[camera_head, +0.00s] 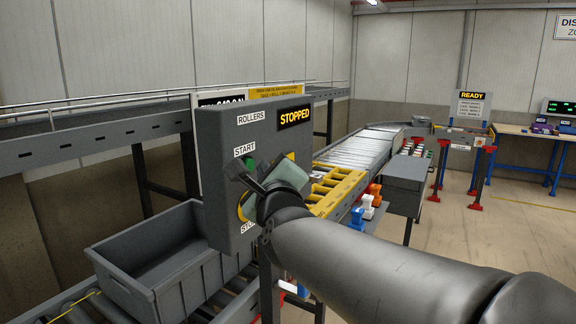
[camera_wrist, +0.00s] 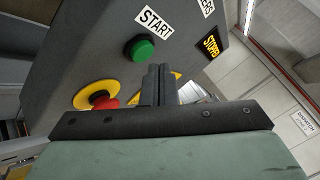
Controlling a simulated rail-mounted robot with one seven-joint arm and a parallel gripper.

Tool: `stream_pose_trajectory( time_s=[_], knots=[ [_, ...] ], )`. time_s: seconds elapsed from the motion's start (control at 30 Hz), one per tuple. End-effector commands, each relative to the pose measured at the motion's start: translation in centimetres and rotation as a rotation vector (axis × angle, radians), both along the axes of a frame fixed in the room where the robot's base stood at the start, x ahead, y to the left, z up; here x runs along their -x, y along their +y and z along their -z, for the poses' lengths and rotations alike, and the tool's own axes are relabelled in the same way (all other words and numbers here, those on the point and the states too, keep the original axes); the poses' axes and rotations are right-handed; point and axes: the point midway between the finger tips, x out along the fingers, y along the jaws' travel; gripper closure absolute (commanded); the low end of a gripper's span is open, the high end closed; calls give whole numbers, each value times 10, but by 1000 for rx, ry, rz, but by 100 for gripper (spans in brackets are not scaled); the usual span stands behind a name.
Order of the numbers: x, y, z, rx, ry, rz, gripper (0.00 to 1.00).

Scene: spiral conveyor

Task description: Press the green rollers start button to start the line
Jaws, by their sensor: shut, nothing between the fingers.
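The grey control panel (camera_head: 215,150) stands upright with ROLLERS and START labels and a lit STOPPED sign (camera_head: 295,117). In the wrist view the green start button (camera_wrist: 140,48) sits beside the START label (camera_wrist: 154,20). A red stop button (camera_wrist: 107,104) on a yellow ring (camera_wrist: 90,92) is lower left. My gripper (camera_wrist: 158,70) is shut and empty, its fingertips just right of the green button and apart from it in the picture. In the head view my gripper (camera_head: 236,168) is in front of the panel and covers most of the green button and the stop button.
A grey bin (camera_head: 150,282) sits on rollers at lower left. A roller conveyor (camera_head: 355,152) and a yellow guide section (camera_head: 338,190) run behind the panel at right. A READY sign (camera_head: 472,96) and a workbench (camera_head: 535,133) stand further right. Open floor lies at far right.

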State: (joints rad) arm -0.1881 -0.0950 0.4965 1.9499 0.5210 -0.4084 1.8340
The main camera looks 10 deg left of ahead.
Motion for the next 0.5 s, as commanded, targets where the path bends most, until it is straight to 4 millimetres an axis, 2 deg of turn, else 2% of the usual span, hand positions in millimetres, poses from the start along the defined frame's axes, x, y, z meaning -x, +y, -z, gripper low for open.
stream_pose_trajectory(
  time_s=[0.5],
  knots=[
    [-2, 6, 1, -1, 1, -1, 100]
  ],
)
